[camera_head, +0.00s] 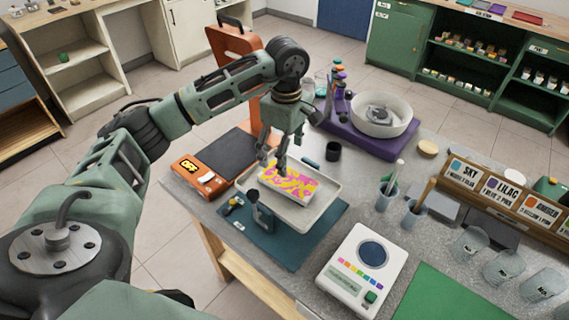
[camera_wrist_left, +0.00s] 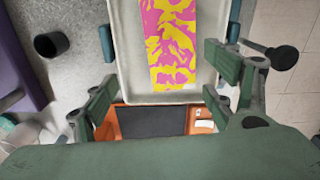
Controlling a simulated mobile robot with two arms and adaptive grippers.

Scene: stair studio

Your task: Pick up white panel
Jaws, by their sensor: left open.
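The panel (camera_head: 287,183) is a small rectangular slab with white edges and a pink and yellow marbled top. It lies in a pale shallow tray (camera_head: 318,203), and shows in the wrist view (camera_wrist_left: 172,45) at the upper middle. My left gripper (camera_head: 279,163) points down over the panel's far part in the head view, partly hiding it. In the wrist view its fingers (camera_wrist_left: 163,98) are wide apart with nothing between them, and the panel lies beyond them in the picture. I cannot tell the exact height of the fingertips. My right gripper is not in view.
An orange device with a dark plate (camera_head: 222,155) is left; a black cup (camera_head: 333,151) and purple stand with white bowl (camera_head: 381,115) are behind. A white meter (camera_head: 364,270) is front right.

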